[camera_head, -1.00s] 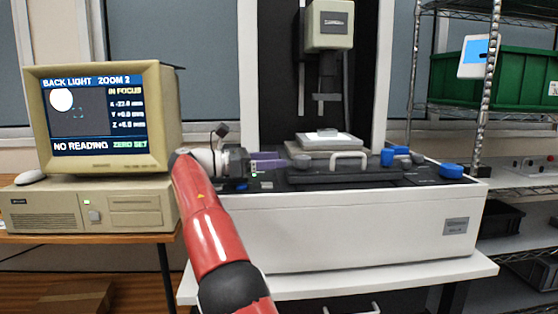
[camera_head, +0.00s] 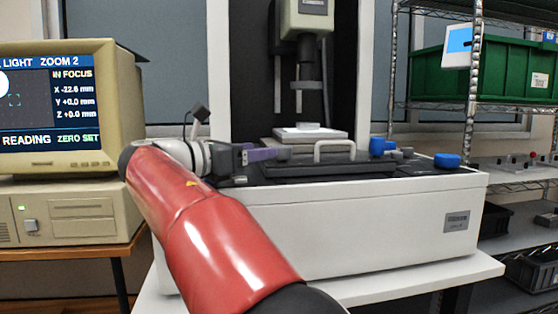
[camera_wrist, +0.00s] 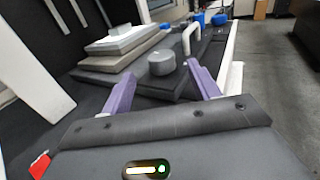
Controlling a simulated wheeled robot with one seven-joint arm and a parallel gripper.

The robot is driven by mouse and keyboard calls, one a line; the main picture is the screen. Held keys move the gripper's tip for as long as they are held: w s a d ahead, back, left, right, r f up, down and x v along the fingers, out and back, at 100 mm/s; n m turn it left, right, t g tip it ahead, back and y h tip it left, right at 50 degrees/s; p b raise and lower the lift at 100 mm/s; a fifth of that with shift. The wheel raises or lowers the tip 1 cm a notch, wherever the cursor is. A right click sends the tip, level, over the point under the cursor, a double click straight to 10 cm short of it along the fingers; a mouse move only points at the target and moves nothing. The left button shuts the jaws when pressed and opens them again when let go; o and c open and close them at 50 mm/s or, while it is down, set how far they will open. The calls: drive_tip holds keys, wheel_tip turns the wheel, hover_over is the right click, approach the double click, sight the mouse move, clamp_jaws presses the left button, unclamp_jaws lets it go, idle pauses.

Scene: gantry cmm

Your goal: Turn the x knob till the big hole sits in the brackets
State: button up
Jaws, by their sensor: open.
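The monitor (camera_head: 125,110) reads X -22.6 mm, Y +0.0 mm, Z +0.0 mm. On its screen a white round hole (camera_head: 3,84), cut by the picture's left edge, lies up and left of the small brackets (camera_head: 14,101), apart from them. My gripper (camera_head: 264,154) has purple fingers and is at the left end of the machine's stage. In the wrist view my gripper (camera_wrist: 162,75) is open and empty, its fingers pointing toward a grey round knob (camera_wrist: 161,63) that shows between and beyond the tips. I cannot read any label saying which knob is x.
Blue knobs (camera_head: 447,160) stand at the machine's right, another (camera_head: 378,146) further left. A white plate (camera_head: 310,135) lies on the stage under the optics head (camera_head: 306,20). A light handle (camera_head: 334,147) rises at the front. Shelving with a green crate (camera_head: 505,72) stands at right.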

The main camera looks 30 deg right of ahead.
sight(282, 146)
drive_tip(key=shift+x, duration=3.95)
drive_tip(key=c, duration=1)
drive_tip(key=shift+r+p, duration=0.1)
drive_tip(key=shift+p, duration=0.55)
